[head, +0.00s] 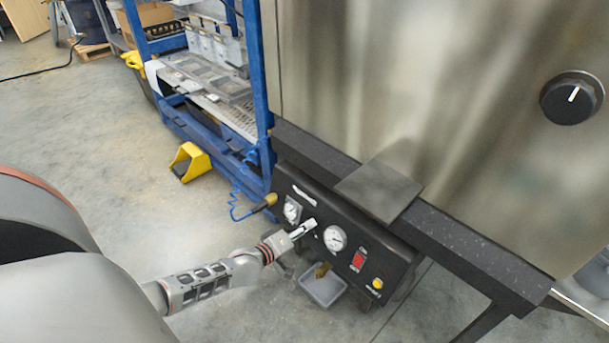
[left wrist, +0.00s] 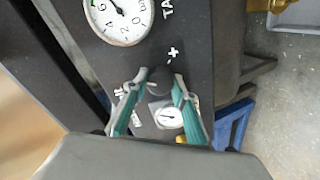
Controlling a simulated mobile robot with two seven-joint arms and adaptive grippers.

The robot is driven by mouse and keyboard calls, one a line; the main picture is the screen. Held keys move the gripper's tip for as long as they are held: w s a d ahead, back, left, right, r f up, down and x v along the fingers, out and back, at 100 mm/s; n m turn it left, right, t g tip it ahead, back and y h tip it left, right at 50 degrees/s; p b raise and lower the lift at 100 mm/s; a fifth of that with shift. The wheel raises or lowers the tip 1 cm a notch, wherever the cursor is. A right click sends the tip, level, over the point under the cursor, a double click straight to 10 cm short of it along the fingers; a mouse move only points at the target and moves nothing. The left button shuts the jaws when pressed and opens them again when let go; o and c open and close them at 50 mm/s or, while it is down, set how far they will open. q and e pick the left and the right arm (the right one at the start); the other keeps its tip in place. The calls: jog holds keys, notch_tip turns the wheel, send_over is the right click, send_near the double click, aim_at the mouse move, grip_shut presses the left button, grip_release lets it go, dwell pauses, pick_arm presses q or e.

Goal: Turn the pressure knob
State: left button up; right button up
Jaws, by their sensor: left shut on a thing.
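The pressure knob (left wrist: 160,80) is a small dark knob with a "- +" marking on the black control panel (head: 318,205). It sits between a large gauge (left wrist: 120,18) and a small gauge (left wrist: 166,115). My left gripper (head: 305,229) reaches the panel from the left. In the left wrist view its two teal-lined fingers (left wrist: 159,77) are closed on either side of the knob. In the head view the gripper hides the knob, between the small gauge (head: 292,211) and the large gauge (head: 335,238). My right gripper is in neither view.
A red switch (head: 358,261) and a yellow button (head: 377,283) are on the panel's right. A dark ledge (head: 450,238) with a flat plate (head: 379,190) juts above it. A grey bin (head: 324,287) is below. A blue frame (head: 262,90) stands behind. Open floor lies left.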

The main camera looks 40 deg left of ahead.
pick_arm(q)
jog(key=o, duration=1.1)
jog(key=shift+s, duration=0.15)
jog(key=v, duration=1.1)
jog(key=shift+s+r, duration=0.2)
jog(key=shift+s, duration=0.15)
